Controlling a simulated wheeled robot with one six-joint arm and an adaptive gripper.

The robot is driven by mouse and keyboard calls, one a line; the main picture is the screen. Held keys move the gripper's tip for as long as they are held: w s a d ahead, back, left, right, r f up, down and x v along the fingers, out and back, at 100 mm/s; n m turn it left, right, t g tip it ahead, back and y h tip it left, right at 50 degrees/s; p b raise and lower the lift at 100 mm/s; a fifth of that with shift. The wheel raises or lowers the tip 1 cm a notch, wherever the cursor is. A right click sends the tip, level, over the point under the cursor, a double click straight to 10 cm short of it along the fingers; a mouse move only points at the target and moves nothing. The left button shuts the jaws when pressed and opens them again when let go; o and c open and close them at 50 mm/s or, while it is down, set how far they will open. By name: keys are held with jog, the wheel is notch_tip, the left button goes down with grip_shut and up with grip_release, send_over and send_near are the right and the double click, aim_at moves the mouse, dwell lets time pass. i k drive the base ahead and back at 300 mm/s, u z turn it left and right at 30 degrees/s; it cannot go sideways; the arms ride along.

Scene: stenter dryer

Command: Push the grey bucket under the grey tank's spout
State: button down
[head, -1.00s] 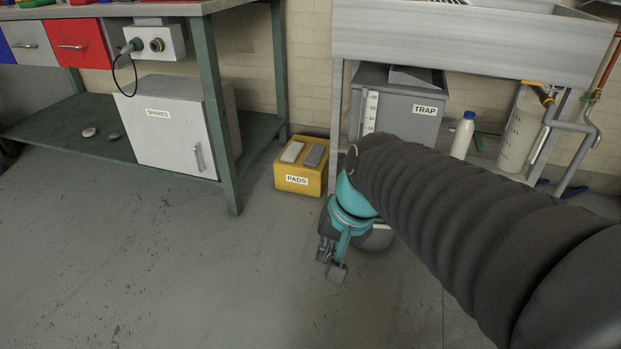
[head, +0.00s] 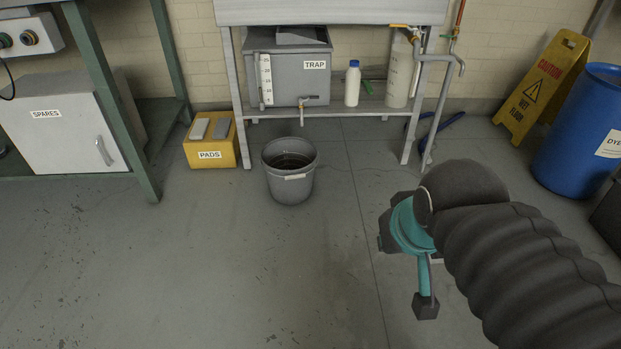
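The grey bucket (head: 290,186) stands upright on the floor in front of the sink frame, with dark contents and a pale label near its rim. The grey tank (head: 288,78), labelled TRAP, sits on the low shelf under the sink. Its spout (head: 303,106) sticks out at the front, with a small tap. In the picture the bucket's rim is below the spout and slightly left; how far in front it stands is hard to judge. My gripper (head: 425,304) is right of the bucket and nearer me, apart from it. Its finger opening is not clear.
A yellow PADS box (head: 211,154) stands left of the bucket, by the bench leg. A white bottle (head: 352,84) is on the shelf beside the tank. A yellow wet-floor sign (head: 541,88) and blue drum (head: 590,135) are at right. The front floor is clear.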

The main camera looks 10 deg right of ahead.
aim_at(285, 157)
jog(key=z, duration=0.05)
jog(key=i, duration=0.5)
jog(key=u, duration=0.9)
jog(key=i, duration=0.6)
jog(key=u, duration=0.7)
